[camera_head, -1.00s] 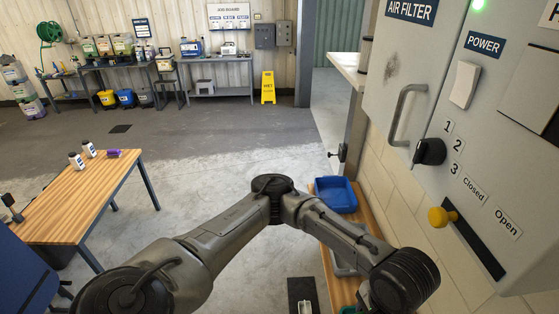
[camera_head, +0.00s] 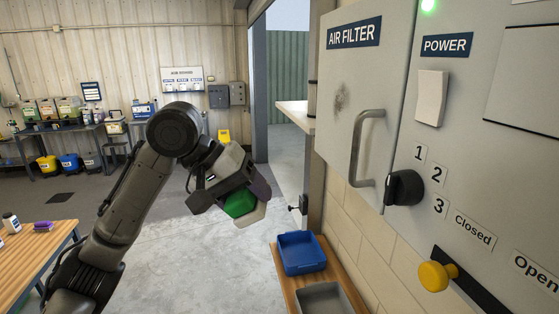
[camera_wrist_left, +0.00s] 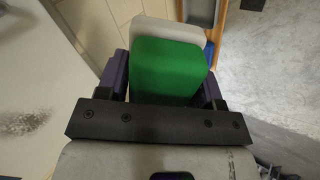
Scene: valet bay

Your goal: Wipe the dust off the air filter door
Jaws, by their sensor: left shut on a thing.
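The air filter door (camera_head: 384,72) is a light grey panel with an "AIR FILTER" label and a grey handle (camera_head: 357,150). A dark dust smudge (camera_head: 340,97) is on the door, left of the handle; a dark speckled patch (camera_wrist_left: 22,120) also shows at the left of the wrist view. My left gripper (camera_head: 243,196) is shut on a green block with a pale pad (camera_head: 240,206), held in the air left of the door and apart from it. In the wrist view the green block (camera_wrist_left: 167,68) sits between the purple fingers. My right gripper is not in view.
Right of the door is a panel with a power switch (camera_head: 431,98), a black knob (camera_head: 404,187) and a yellow knob (camera_head: 435,275). A blue tray (camera_head: 302,254) and a grey tray (camera_head: 333,300) stand on a wooden bench below. A wooden table (camera_head: 30,262) is at left.

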